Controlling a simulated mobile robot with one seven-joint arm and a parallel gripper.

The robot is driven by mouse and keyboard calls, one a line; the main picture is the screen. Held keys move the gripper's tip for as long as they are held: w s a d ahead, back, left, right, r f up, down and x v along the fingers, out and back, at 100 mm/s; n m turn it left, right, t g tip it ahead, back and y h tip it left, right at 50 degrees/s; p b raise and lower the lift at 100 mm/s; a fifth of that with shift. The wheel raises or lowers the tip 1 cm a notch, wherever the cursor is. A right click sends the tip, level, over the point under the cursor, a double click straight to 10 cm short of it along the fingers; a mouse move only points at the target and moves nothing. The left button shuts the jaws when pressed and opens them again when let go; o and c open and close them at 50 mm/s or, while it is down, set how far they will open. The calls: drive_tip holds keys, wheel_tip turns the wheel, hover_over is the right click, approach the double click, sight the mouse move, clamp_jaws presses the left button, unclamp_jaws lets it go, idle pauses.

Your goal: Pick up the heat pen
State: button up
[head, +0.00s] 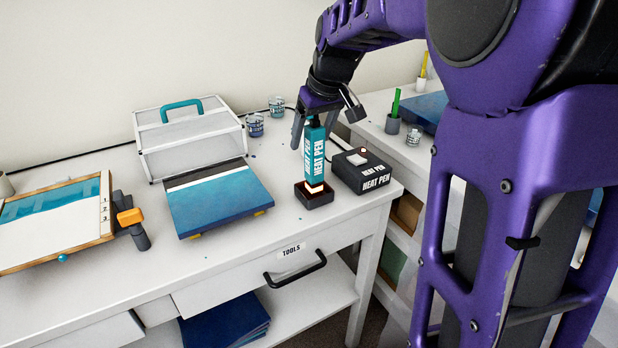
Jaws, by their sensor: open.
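The heat pen (314,160) is a teal upright block with white "HEAT PEN" lettering. It stands in a small dark square holder (314,199) near the right end of the white table, and its lower tip glows orange. My gripper (313,137) is above the heat pen, pointing down. Its fingers are apart, one on each side of the pen's upper part. I cannot tell whether either finger touches the pen. The top of the pen is partly hidden by the gripper.
A black "HEAT PEN" box (361,172) stands close to the right of the holder. A blue board (219,198) and a clear case with a teal handle (190,137) are to the left. Small glasses (255,125) stand behind. The table (240,250) is clear in front.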

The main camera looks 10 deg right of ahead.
drive_tip(key=shift+f, duration=0.1)
clamp_jaws()
idle(0.3)
